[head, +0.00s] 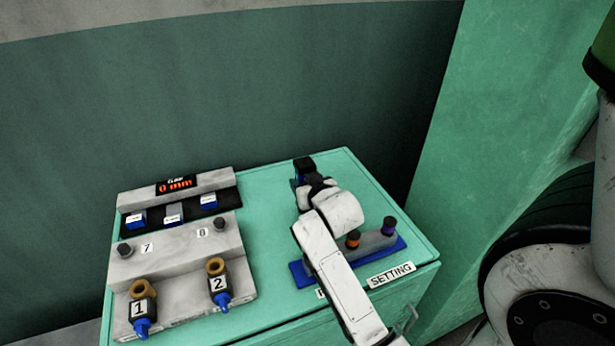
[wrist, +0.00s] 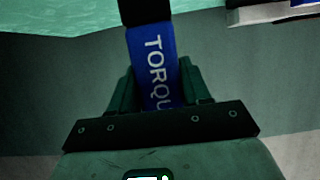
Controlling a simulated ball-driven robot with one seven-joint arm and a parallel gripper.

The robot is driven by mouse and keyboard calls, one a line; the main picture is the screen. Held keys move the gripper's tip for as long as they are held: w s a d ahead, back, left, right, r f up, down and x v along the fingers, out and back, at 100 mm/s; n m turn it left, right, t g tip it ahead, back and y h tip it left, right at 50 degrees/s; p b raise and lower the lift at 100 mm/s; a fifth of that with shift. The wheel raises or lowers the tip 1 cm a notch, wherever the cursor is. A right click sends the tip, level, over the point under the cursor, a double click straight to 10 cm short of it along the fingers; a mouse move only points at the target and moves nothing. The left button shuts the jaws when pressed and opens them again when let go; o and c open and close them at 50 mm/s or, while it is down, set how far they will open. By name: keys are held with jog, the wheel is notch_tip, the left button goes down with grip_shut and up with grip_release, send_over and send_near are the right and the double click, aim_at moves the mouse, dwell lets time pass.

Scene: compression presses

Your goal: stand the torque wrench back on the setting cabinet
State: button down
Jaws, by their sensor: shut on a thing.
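The torque wrench (wrist: 158,70) is a blue block lettered "TORQU" with a dark part above it in the wrist view. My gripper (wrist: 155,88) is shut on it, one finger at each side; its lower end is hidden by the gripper. In the head view a black and blue piece, likely the wrench (head: 303,166), shows at the tip of my white arm, over the back of the cabinet top. The teal setting cabinet (head: 268,182) carries a "SETTING" label at its front right. I cannot tell whether the wrench touches the cabinet.
A grey panel (head: 180,244) with a red "0 mm" display and blue buttons fills the cabinet's left side. Tools numbered 1 (head: 142,308) and 2 (head: 218,284) stand at its front. A blue-based rack (head: 303,276) with orange and purple knobs is partly behind my arm. A wall stands behind.

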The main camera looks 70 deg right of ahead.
jog(key=shift+f, duration=0.55)
jog(key=shift+f, duration=0.2)
jog(key=c, duration=0.5)
grip_release()
jog(key=shift+f, duration=0.1)
jog(key=shift+r, duration=0.2)
jog(key=shift+s+a, duration=0.3)
jog(key=v, duration=1.1)
jog(key=shift+b, duration=0.4)
jog(key=shift+r, duration=0.15)
